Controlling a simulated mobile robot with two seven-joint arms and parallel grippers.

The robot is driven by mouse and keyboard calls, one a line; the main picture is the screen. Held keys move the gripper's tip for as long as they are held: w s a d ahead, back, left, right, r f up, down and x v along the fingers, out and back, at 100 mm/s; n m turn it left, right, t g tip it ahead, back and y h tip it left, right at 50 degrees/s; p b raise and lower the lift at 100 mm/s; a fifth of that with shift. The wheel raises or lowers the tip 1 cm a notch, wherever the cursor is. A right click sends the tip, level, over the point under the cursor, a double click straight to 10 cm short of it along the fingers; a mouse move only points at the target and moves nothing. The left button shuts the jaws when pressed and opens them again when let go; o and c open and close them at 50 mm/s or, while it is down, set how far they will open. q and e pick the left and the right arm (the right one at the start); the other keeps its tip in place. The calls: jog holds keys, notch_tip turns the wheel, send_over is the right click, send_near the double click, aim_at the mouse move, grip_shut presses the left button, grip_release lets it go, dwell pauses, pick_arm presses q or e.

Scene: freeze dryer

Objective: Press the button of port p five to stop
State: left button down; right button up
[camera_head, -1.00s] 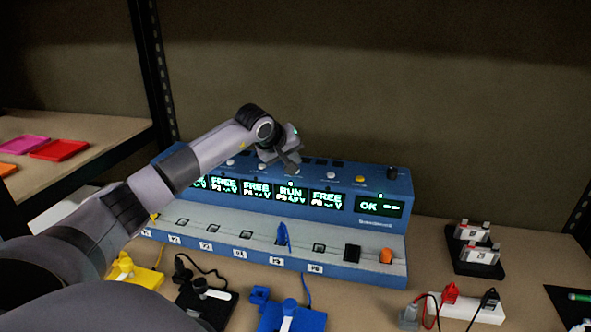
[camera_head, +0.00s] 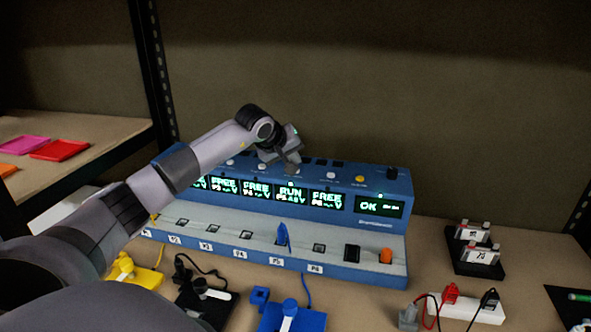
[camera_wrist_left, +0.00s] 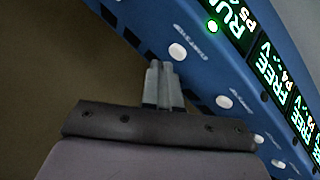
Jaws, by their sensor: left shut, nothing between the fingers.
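The blue port station (camera_head: 345,272) stands on the table with a row of screens. The P5 screen (camera_head: 290,193) reads RUN, and a blue plug (camera_head: 282,236) stands in the P5 slot. In the left wrist view, the P5 screen (camera_wrist_left: 236,22) is at top right, with a lit green light beside it. The white P5 button (camera_wrist_left: 178,52) lies just beyond my left fingertips. My left gripper (camera_head: 292,170) is shut and empty over the station's top edge; its fingers also show in the left wrist view (camera_wrist_left: 163,72). I cannot tell whether they touch the button. My right gripper is not in view.
The neighbouring screens read FREE, and the right screen (camera_head: 379,206) reads OK. A yellow button (camera_head: 360,179) and a black knob (camera_head: 391,173) sit at the right end. Cables and coloured plugs lie in front. A black rack (camera_head: 460,262) stands right.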

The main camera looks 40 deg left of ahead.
pick_arm(q)
jog(key=shift+f, duration=0.1)
dwell(0.3)
jog(key=shift+f+b, duration=0.3)
jog(key=shift+f, duration=0.2)
dwell(0.3)
jog(key=shift+r+p, duration=0.4)
jog(key=shift+r, duration=0.2)
notch_tip(320, 180, up, 6)
jog(key=p, duration=0.4)
jog(key=shift+p, duration=0.3)
